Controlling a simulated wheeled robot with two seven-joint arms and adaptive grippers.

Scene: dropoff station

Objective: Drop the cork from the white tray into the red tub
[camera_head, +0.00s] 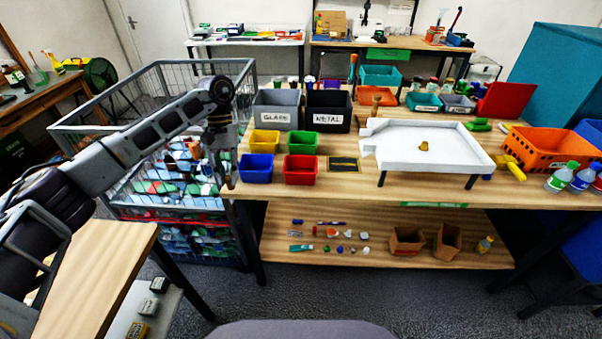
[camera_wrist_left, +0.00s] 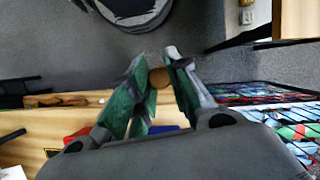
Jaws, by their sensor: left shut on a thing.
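My left gripper (camera_head: 226,178) hangs at the table's front left edge, left of the blue tub. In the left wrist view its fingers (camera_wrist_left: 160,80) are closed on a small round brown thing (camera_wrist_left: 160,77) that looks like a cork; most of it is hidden. The red tub (camera_head: 301,171) stands on the table, right of the blue tub, and partly shows in the left wrist view (camera_wrist_left: 78,134). The white tray (camera_head: 450,152) stands on legs at the right, with a small golden-brown piece (camera_head: 424,145) on it. My right gripper is not in view.
The blue tub (camera_head: 256,168) is beside the gripper; yellow (camera_head: 264,141) and green (camera_head: 302,142) tubs stand behind. Grey GLASS (camera_head: 277,111) and black METAL (camera_head: 328,112) bins are farther back. A wire cage (camera_head: 100,105) is at the left. An orange crate (camera_head: 550,150) is at the right.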

